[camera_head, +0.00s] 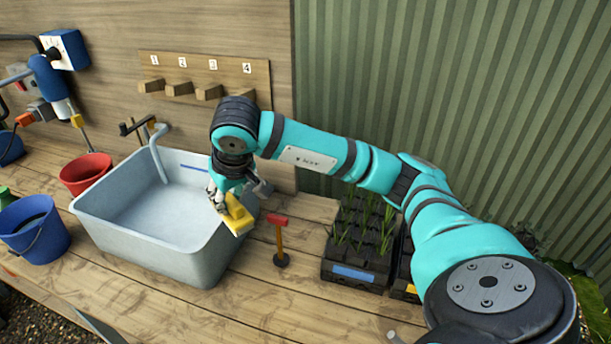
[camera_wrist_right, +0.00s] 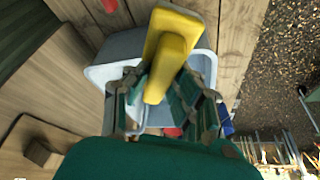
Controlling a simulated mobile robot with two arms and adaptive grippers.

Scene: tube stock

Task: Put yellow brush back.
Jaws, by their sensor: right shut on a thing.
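The yellow brush (camera_head: 238,216) is held by my right gripper (camera_head: 222,203), above the right rim of the grey basin (camera_head: 180,262). In the right wrist view the brush's yellow body (camera_wrist_right: 168,65) lies between the fingers of my right gripper (camera_wrist_right: 165,98), which are shut on it. Its block points out past the fingertips, and the basin shows behind it. A wooden board with numbered pegs (camera_head: 228,70) is on the wall behind; peg 4 is partly behind my right arm. My left gripper is not in view.
A red-topped post (camera_head: 279,238) stands right of the basin, close to the brush. Black trays with green plants (camera_head: 352,270) stand farther right. A red bucket (camera_head: 88,174) and a blue bucket (camera_head: 34,228) are left. The bench front is mostly clear.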

